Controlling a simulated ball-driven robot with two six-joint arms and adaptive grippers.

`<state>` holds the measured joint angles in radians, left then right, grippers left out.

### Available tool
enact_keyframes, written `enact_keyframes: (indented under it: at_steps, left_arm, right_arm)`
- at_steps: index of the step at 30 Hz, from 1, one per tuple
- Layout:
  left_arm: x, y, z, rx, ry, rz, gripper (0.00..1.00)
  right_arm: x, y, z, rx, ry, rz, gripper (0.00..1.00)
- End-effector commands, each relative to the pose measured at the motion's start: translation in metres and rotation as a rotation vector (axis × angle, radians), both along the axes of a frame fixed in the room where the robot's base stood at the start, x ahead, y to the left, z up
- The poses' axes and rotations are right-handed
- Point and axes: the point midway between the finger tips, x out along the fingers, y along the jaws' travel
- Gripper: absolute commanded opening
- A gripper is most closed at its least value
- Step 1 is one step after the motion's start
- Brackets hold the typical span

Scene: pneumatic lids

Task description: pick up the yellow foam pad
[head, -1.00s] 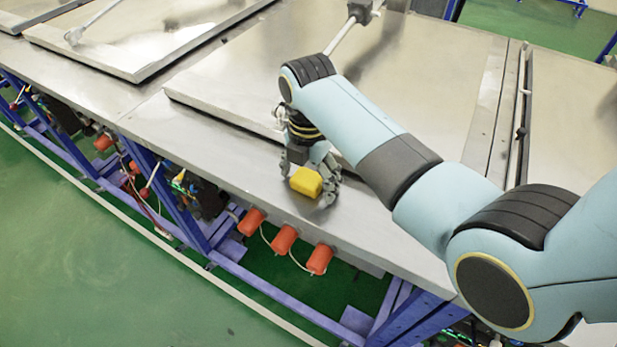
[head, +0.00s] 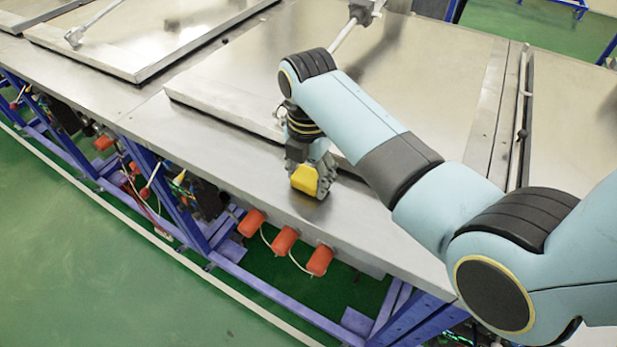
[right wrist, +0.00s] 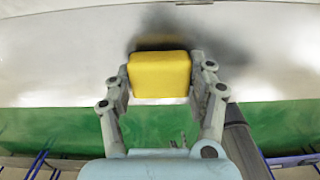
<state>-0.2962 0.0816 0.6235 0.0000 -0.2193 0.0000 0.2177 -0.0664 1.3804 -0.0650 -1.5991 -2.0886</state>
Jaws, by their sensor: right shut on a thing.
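The yellow foam pad (head: 304,180) is a small block at the front strip of the steel bench. My right gripper (head: 311,178) is shut on it. In the right wrist view the pad (right wrist: 159,74) sits between the two grey fingers (right wrist: 159,80), which touch its left and right sides. A dark shadow lies behind it on the metal, and I cannot tell whether the pad is resting on the surface or just above it. My left gripper is not in view.
A raised metal lid (head: 400,95) lies on the bench behind my right gripper, with a rod at its top. Another lid (head: 140,35) is at upper left. Orange cylinders (head: 285,240) hang below the bench's front edge. The front strip left of the pad is clear.

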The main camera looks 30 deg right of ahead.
Motion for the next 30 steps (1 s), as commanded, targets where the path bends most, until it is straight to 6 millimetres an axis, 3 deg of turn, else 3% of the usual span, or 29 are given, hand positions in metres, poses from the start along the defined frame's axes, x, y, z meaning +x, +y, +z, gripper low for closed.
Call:
enact_keyframes:
  at_steps: [5,18,30]
  left_arm:
    - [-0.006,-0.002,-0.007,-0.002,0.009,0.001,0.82]
    - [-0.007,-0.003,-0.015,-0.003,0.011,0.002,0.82]
    - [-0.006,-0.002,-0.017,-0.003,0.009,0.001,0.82]
  right_arm:
    - [0.001,0.001,0.029,0.001,-0.005,-0.001,0.30]
    - [-0.071,-0.048,0.081,-0.004,-0.001,0.000,0.30]
    - [-0.098,-0.064,0.101,0.000,0.000,0.001,0.30]
